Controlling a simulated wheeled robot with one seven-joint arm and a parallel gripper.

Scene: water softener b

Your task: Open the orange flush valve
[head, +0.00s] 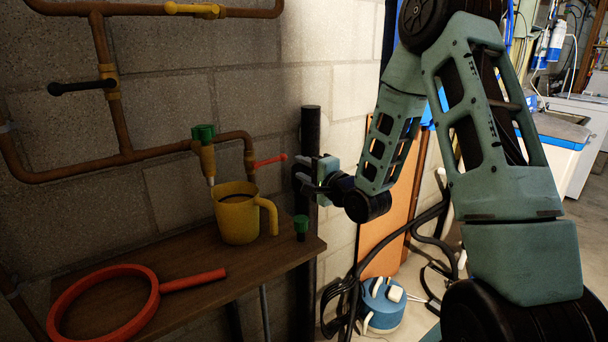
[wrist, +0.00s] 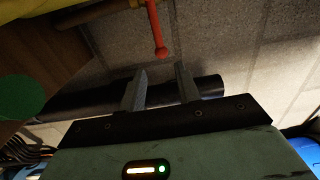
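The orange-red flush valve handle (head: 270,160) sticks out to the right from the copper pipe on the wall, above the wooden shelf. In the wrist view the handle (wrist: 157,30) points toward my gripper, and its rounded end lies just beyond and between the fingertips. My gripper (head: 299,169) is just right of the handle's end. In the wrist view its two fingers (wrist: 161,80) are apart with nothing between them. I see no contact with the handle. The valve body where the handle meets the pipe is unclear.
A yellow mug (head: 236,218) stands on the shelf (head: 215,268) below the pipe, with a green-capped piece (head: 301,226) beside it. A red ring with a handle (head: 150,312) lies at left. A green-topped spigot (head: 203,134) hangs above the mug. A dark vertical pipe (head: 310,125) stands behind my gripper.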

